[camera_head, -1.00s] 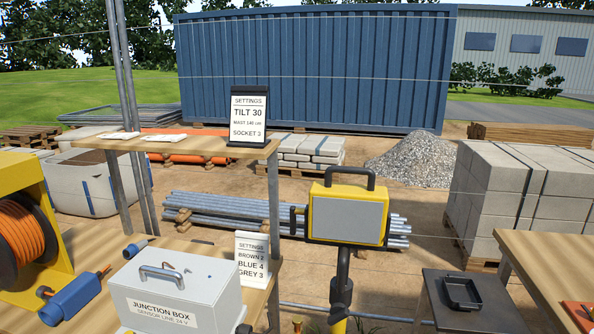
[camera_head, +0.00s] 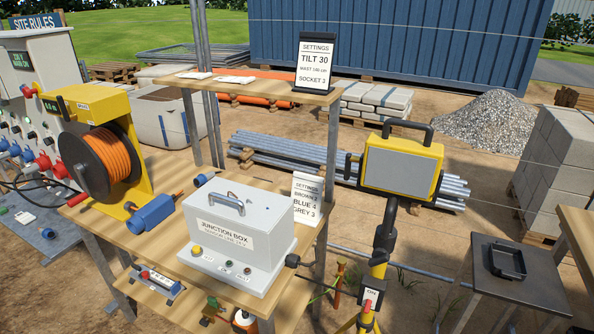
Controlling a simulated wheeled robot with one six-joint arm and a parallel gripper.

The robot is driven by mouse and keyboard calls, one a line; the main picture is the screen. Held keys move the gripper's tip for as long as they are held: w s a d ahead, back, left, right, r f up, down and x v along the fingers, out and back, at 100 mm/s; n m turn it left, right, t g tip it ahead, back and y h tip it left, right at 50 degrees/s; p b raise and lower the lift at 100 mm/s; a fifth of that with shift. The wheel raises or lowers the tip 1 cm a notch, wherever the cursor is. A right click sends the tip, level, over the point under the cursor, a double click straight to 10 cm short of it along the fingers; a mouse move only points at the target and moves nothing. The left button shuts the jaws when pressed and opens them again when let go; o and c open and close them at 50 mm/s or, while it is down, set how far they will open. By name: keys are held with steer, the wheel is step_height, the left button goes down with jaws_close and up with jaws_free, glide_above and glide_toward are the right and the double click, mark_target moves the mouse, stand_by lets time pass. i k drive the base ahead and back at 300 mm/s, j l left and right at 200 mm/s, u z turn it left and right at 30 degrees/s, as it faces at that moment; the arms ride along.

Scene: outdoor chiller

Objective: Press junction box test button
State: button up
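The junction box (camera_head: 238,225) is a light grey case with a handle on its lid. It stands on the wooden bench, and its labelled front faces me. On its lower front ledge sit a yellow round button (camera_head: 196,250) at the left and small dark round parts (camera_head: 228,264) to the right, with small labels too small to read. I cannot tell from lettering which is the test button. My gripper is not in view.
A yellow cable reel (camera_head: 100,160) and a blue connector (camera_head: 152,213) stand left of the box on the bench (camera_head: 150,250). A settings card (camera_head: 305,198) stands behind it. A yellow work lamp (camera_head: 400,165) on a pole stands to the right.

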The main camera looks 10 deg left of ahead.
mark_target(196, 250)
steer(key=u, duration=1.55)
